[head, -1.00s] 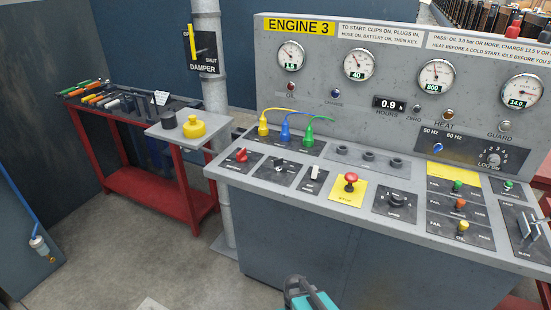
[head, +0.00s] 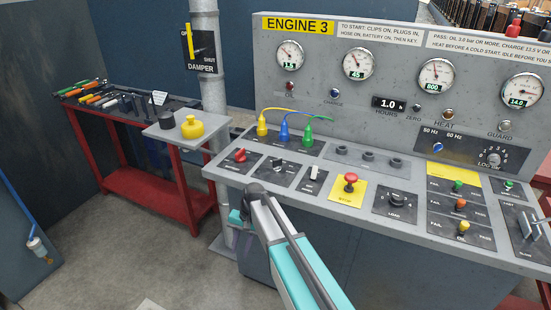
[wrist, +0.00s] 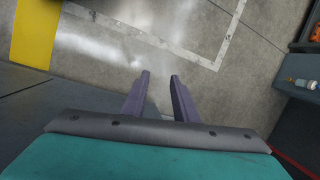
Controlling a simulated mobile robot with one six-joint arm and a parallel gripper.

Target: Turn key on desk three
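Desk three is the grey console (head: 330,200) with a yellow ENGINE 3 label (head: 298,25). On its sloped top, a small dark plate carries a silver rotary switch (head: 279,167), which looks like the key; its exact position is too small to read. A red knob (head: 240,155) sits left of it and a white rocker switch (head: 315,174) right of it. My gripper (wrist: 159,75) is open and empty in the wrist view, with bare floor beyond its two fingers.
Yellow, blue and green plugs (head: 284,132) with cables stand behind the switches. A red mushroom STOP button (head: 350,181) and a load knob (head: 396,200) lie to the right. A red tool bench (head: 150,190) and a grey pipe (head: 208,75) stand left. Floor at front left is clear.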

